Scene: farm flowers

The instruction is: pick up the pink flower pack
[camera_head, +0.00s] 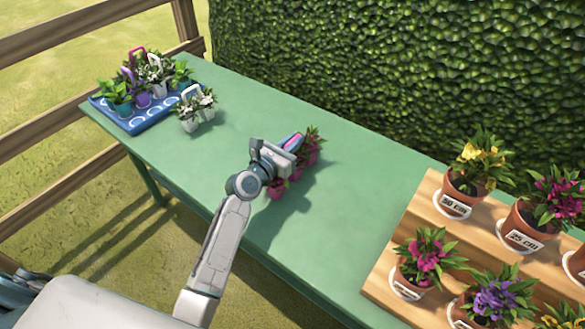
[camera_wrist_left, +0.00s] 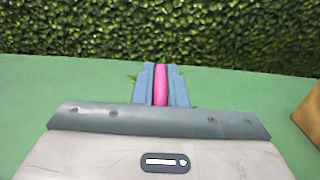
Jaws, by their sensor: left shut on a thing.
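The pink flower pack (camera_head: 310,146) is in the middle of the green table in the head view, with dark leaves and pink blooms. My left gripper (camera_head: 291,143) is over it and shut on its pink handle. In the left wrist view the pink handle (camera_wrist_left: 160,86) stands between the two blue-grey fingers (camera_wrist_left: 161,84). The gripper and wrist hide much of the pack, and I cannot tell whether it touches the table. My right gripper is not in view.
A blue tray (camera_head: 133,124) with several flower packs stands at the table's far left. A white flower pack (camera_head: 196,110) stands beside it. A wooden stepped stand (camera_head: 425,212) with several labelled pots is on the right. A hedge (camera_head: 400,60) rises behind the green table (camera_head: 350,205).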

